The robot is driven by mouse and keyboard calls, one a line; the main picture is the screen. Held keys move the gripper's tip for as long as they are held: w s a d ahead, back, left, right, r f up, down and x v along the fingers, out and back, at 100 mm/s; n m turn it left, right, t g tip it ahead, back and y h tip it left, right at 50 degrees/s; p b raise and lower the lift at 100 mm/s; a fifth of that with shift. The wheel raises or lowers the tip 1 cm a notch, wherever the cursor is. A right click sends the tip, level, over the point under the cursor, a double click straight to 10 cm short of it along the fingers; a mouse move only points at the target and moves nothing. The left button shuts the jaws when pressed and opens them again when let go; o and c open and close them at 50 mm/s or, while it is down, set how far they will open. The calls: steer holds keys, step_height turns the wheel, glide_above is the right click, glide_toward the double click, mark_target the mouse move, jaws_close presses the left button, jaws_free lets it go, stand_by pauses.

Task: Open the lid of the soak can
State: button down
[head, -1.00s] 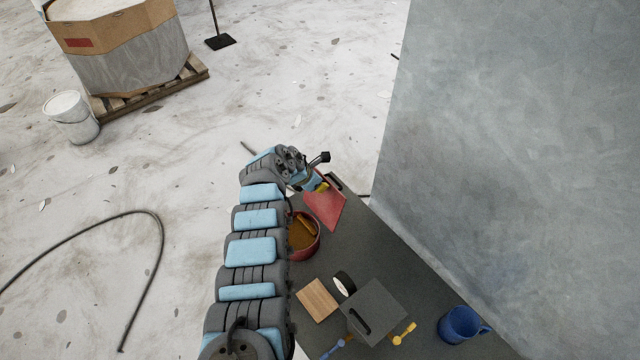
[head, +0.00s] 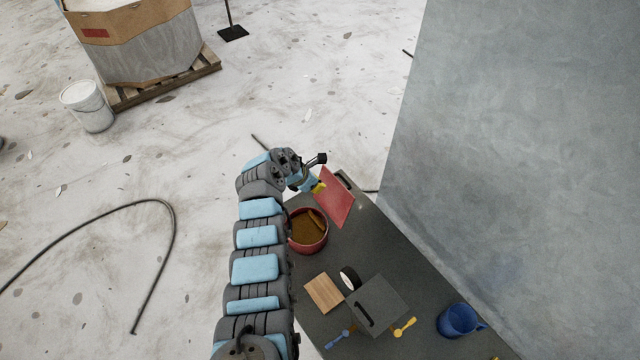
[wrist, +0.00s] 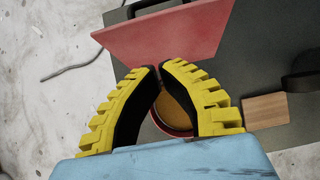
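The soak can (head: 309,242) is a round red can standing near the far left edge of the dark bench, with brown contents showing through its open top. Its flat red lid (head: 337,206) is swung up on the far side of the can and has a dark handle at its outer edge. In the wrist view the lid (wrist: 172,36) lies beyond my fingertips, and part of the can's rim (wrist: 171,131) shows between the fingers. My gripper (head: 319,187) is beside the lid. Its yellow-backed fingers (wrist: 159,76) look closed together at the tips, with nothing visible between them.
On the bench (head: 430,300) are a wooden block (head: 323,293), a dark grey box (head: 378,305) with a handle, a white round item (head: 350,279) and a blue mug (head: 458,320). A large grey wall (head: 510,150) rises along the right side of the bench.

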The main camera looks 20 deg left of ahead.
steer(key=b+v, duration=0.1)
steer(key=v, duration=0.6)
stand_by(0.5)
steer(key=shift+d, duration=0.1)
